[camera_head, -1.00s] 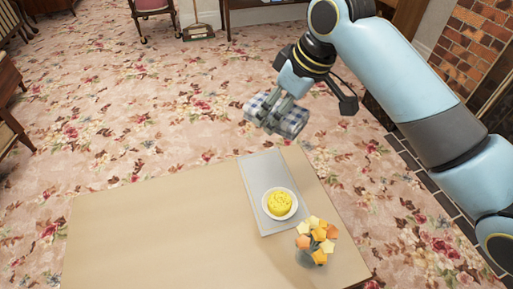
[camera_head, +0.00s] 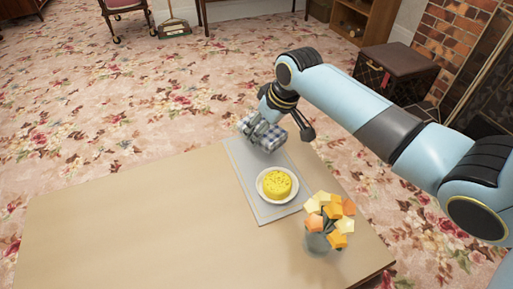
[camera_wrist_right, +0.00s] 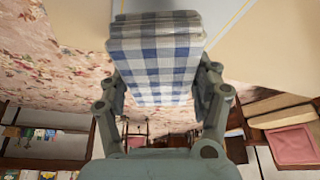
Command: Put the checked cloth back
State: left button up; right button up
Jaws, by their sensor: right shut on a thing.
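The checked cloth (camera_head: 268,137) is a folded blue, white and grey bundle. My right gripper (camera_head: 262,128) is shut on it, above the far end of a grey tray (camera_head: 252,194) on the table; whether the cloth touches the tray I cannot tell. In the right wrist view the folded cloth (camera_wrist_right: 155,62) sits between the two fingers of the right gripper (camera_wrist_right: 160,92), with the table and a strip of the tray beyond it. My left gripper is not in view.
On the tray is a white plate (camera_head: 264,198) with a round yellow cake (camera_head: 277,184). A vase of orange and yellow flowers (camera_head: 329,222) stands beside the tray's near right. The left of the table (camera_head: 130,215) is clear. A dark chest (camera_head: 396,72) stands on the floor behind.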

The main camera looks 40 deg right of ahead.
aim_at(257, 152)
jog(key=shift+w+a+f, duration=0.3)
jog(key=shift+a+f, duration=0.2)
jog(key=shift+a, duration=0.25)
jog(key=shift+f+b, duration=0.3)
jog(key=shift+b, duration=0.05)
notch_tip(257, 152, down, 3)
jog(key=shift+s+r+b, duration=0.1)
jog(key=shift+r+b, duration=0.05)
jog(key=shift+b, duration=0.55)
jog(key=shift+f, duration=0.35)
jog(key=o, duration=1.1)
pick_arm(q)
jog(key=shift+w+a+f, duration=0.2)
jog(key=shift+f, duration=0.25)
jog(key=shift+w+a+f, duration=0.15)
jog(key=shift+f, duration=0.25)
pick_arm(e)
jog(key=shift+o, duration=0.2)
